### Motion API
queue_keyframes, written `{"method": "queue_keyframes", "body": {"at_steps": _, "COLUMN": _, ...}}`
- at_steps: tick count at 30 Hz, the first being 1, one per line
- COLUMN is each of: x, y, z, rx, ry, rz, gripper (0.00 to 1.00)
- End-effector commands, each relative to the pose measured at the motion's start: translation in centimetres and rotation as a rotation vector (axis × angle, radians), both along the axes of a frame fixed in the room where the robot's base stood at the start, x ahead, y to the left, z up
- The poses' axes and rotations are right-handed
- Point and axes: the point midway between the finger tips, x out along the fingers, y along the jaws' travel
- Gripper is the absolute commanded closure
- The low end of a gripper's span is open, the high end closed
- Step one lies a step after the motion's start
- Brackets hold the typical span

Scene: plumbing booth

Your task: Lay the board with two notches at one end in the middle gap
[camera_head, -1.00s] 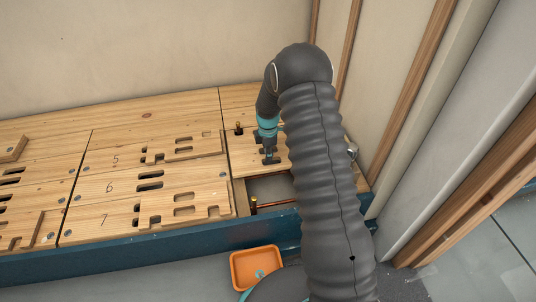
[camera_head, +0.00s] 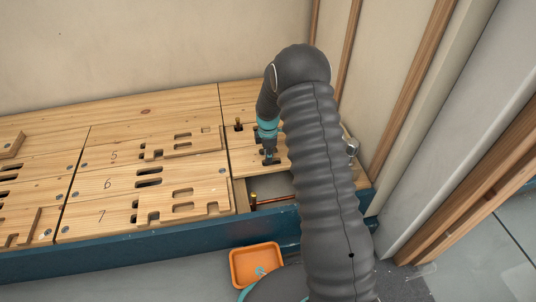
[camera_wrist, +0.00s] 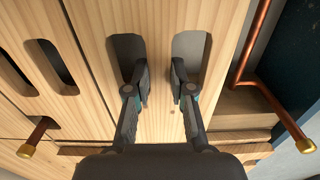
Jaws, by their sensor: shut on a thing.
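My gripper (camera_head: 269,157) is at the far right section of the wooden deck, pointing down. It is shut on a pale wooden board (camera_head: 245,160), gripping the strip between two slots. In the wrist view, my gripper (camera_wrist: 160,85) has its fingers at these two slots of the board (camera_wrist: 160,35). The board lies flat or nearly flat behind an open gap (camera_head: 275,186); I cannot tell whether it rests on anything. Its far end is cut off in the wrist view and my arm hides its right end, so I cannot see its notches.
A copper pipe (camera_head: 275,200) crosses the gap, and a capped pipe stub (camera_head: 239,125) stands behind the board. Loose slotted boards lie on the deck to the left, near the marks 5 (camera_head: 180,143) and 7 (camera_head: 160,213). An orange tray (camera_head: 256,281) is on the floor in front.

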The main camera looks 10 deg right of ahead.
Motion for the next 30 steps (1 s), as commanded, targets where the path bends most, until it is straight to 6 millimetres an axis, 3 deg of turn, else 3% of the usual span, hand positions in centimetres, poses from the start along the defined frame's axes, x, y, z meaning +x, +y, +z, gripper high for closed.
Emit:
{"method": "queue_keyframes", "body": {"at_steps": 19, "x": 0.03, "y": 0.00, "z": -0.48, "rx": 0.000, "ry": -0.001, "rz": 0.000, "gripper": 1.00}}
{"method": "queue_keyframes", "body": {"at_steps": 20, "x": 0.04, "y": 0.00, "z": -0.43, "rx": 0.000, "ry": -0.001, "rz": 0.000, "gripper": 0.73}}
{"method": "queue_keyframes", "body": {"at_steps": 23, "x": 0.03, "y": 0.00, "z": -0.40, "rx": 0.000, "ry": -0.001, "rz": 0.000, "gripper": 0.48}}
{"method": "queue_keyframes", "body": {"at_steps": 30, "x": -0.03, "y": 0.00, "z": -0.48, "rx": 0.000, "ry": 0.001, "rz": 0.000, "gripper": 0.48}}
